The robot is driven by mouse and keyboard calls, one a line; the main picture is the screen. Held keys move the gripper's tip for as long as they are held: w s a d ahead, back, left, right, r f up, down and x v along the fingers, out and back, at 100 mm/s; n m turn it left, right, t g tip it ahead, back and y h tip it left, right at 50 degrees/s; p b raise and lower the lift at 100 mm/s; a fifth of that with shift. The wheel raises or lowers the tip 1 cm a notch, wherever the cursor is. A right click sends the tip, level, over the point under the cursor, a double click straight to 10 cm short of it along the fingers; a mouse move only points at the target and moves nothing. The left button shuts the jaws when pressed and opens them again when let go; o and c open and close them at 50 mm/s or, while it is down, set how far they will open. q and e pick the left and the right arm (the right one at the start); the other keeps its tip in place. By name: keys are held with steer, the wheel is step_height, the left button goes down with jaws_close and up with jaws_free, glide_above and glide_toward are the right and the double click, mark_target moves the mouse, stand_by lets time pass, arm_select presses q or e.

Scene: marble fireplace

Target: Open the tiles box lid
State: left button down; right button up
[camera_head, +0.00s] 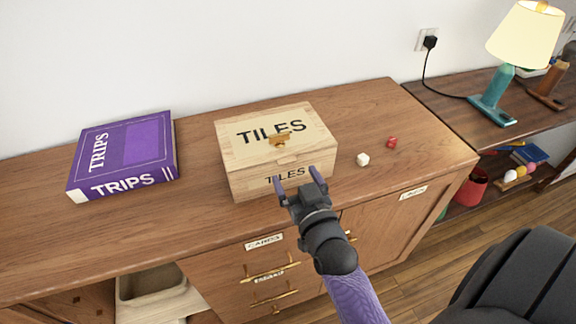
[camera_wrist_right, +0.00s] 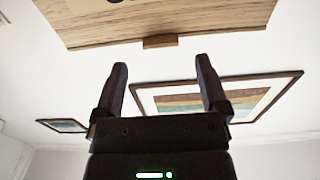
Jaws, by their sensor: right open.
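The tiles box (camera_head: 250,183) is a pale wooden box on the cabinet top, marked TILES on its lid and front. Whether the fingers touch the box I cannot tell. In the right wrist view, a wooden panel (camera_wrist_right: 210,22) with a small tab lies beyond the open, empty fingers (camera_wrist_right: 160,80). My left gripper is not in view.
A lamp (camera_head: 497,90) stands at the far right. The wall is close behind.

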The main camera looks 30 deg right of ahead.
mark_target(288, 163)
steer(key=shift+b+x, duration=0.3)
steer(key=shift+x, duration=1.55)
jaws_close()
